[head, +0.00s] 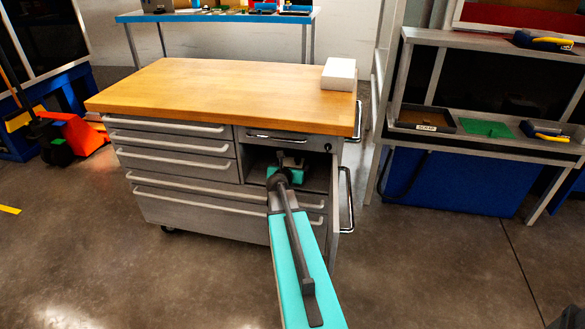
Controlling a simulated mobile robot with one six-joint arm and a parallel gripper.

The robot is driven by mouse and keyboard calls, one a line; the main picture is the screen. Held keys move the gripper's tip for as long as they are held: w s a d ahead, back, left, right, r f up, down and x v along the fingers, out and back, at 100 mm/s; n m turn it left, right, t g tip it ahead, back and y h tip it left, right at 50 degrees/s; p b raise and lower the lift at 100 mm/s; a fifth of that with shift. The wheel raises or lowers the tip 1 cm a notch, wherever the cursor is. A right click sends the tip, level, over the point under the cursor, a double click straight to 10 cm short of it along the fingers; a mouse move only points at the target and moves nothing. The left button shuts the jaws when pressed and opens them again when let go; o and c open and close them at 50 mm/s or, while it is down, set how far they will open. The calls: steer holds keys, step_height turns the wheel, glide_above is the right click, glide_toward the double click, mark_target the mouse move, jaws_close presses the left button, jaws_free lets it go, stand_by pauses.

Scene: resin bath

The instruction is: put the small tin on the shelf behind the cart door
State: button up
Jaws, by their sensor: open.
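The cart (190,85) is a grey drawer cabinet with a wooden top. Its door (334,205) stands open at the right, seen nearly edge-on, with a long handle. Behind the doorway is an open compartment with a shelf (316,184). My gripper (291,160) is open and reaches into this compartment, above the shelf. My wrist and arm cover much of the opening. I cannot make out the small tin; anything between or behind the fingers is hidden or too small to tell.
A white block (338,74) sits on the cart top's back right corner. A shut drawer (277,136) is just above the compartment. A workbench (470,135) stands at the right, and an orange object (82,135) lies at the left. The floor in front is clear.

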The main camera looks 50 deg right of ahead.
steer(key=p+v, duration=0.1)
steer(key=v, duration=0.8)
steer(key=p+v, duration=0.2)
steer(key=p, duration=0.4)
steer(key=shift+s+a+r, duration=0.1)
steer(key=shift+a+r, duration=0.05)
steer(key=shift+r, duration=0.05)
steer(key=shift+a+p, duration=0.1)
steer(key=shift+p, duration=0.2)
stand_by(0.7)
